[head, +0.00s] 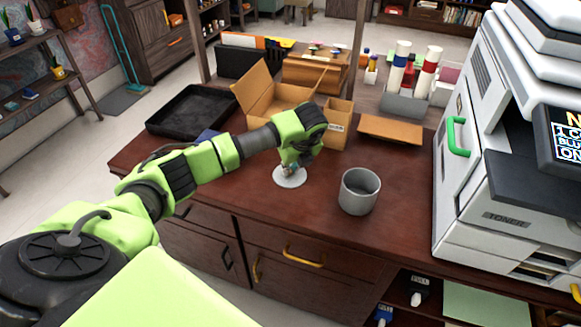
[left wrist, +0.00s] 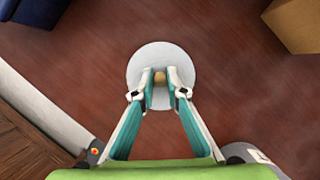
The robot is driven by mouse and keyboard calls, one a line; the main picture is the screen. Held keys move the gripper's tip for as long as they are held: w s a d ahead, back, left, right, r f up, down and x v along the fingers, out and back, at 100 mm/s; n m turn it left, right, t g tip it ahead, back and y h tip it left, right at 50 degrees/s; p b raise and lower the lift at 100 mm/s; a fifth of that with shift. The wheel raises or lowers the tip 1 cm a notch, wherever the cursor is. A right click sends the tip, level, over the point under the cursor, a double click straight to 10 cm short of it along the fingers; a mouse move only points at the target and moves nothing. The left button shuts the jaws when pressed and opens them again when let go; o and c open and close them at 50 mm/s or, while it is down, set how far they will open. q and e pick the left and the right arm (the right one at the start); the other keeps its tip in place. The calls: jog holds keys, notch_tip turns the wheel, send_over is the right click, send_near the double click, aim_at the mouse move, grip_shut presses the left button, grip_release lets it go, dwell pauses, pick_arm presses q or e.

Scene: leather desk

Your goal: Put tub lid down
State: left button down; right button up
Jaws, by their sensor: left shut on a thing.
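The tub lid (head: 288,179) is a pale grey disc at the desk's middle, close to the front edge. In the left wrist view the lid (left wrist: 162,57) shows a small tan knob (left wrist: 160,78) at its centre. My left gripper (head: 291,170) points down over the lid, and its fingers (left wrist: 160,88) are shut on the knob. The lid looks level and at or just above the desk top; I cannot tell if it touches. An open grey tub (head: 360,193) stands upright to the right of the lid, apart from it. My right gripper is not in view.
An open cardboard box (head: 267,97) and a black tray (head: 190,112) stand behind on the desk (head: 235,190). A flat cardboard piece (head: 390,130) lies behind the tub. A large white printer (head: 480,190) fills the right. Desk around the lid is clear.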

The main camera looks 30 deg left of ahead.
pick_arm(q)
jog(key=c, duration=2)
grip_release()
jog(key=shift+f, duration=0.1)
jog(key=shift+r, duration=0.35)
jog(key=b+v, duration=0.1)
jog(key=v, duration=1)
jog(key=shift+s+d+r, duration=0.1)
jog(key=shift+r, duration=0.2)
